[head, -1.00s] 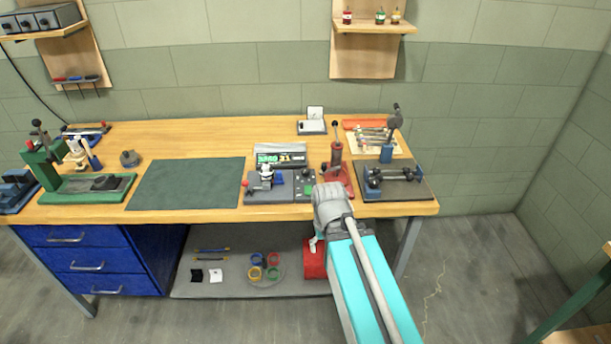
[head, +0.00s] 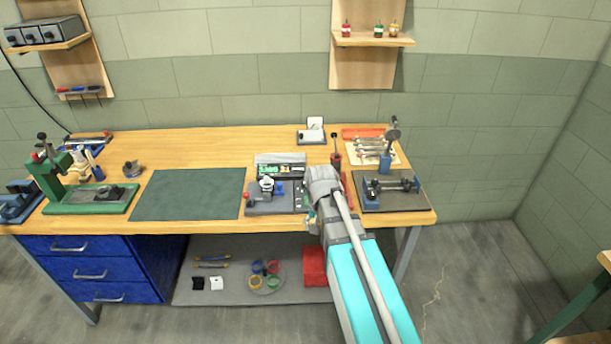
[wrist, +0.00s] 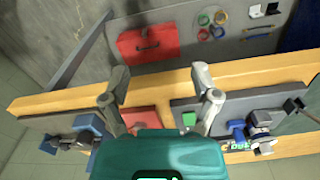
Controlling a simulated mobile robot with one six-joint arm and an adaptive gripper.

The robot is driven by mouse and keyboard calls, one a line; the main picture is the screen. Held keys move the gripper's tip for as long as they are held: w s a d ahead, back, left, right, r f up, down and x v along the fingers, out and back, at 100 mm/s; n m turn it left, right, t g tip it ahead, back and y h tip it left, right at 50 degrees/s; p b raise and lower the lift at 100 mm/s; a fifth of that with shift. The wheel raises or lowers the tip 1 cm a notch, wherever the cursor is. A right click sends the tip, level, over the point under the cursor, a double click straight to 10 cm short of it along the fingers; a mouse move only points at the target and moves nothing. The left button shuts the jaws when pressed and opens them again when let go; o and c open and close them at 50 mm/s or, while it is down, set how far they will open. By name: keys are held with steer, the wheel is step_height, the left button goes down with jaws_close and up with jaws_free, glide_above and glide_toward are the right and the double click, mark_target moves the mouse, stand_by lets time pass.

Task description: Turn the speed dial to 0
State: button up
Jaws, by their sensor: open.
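A grey test unit (head: 267,204) with a lit display (head: 281,172) stands near the bench's front edge, right of the green mat. Its control panel is mostly behind my arm in the head view, and I cannot make out the speed dial in either view. In the wrist view a green button (wrist: 189,119) shows on the unit's grey base (wrist: 222,104), just by the right-hand finger. My gripper (wrist: 160,76) is open and empty, its fingers spread over the bench's front edge. In the head view its fingertips are not clear.
A red-based lever tool (head: 336,158) stands close beside my arm. A dark plate with a clamp fixture (head: 395,204) lies to its right. The green mat (head: 188,194) is clear. A red toolbox (wrist: 148,43) sits on the lower shelf.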

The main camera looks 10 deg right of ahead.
mark_target(305, 181)
steer(key=w+r+m+p, duration=0.4)
steer(key=w+r+m, duration=0.1)
steer(key=w, duration=0.8)
steer(key=w+d+r+m+p, duration=0.1)
steer(key=w+r+m+p, duration=0.4)
steer(key=w, duration=0.8)
steer(key=shift+w+r+m, duration=0.15)
steer(key=shift+r+m, duration=0.1)
steer(key=shift+m, duration=0.25)
steer(key=shift+f, duration=0.15)
step_height(305, 181, down, 14)
steer(key=b, duration=1.3)
steer(key=shift+r, duration=0.2)
jaws_close()
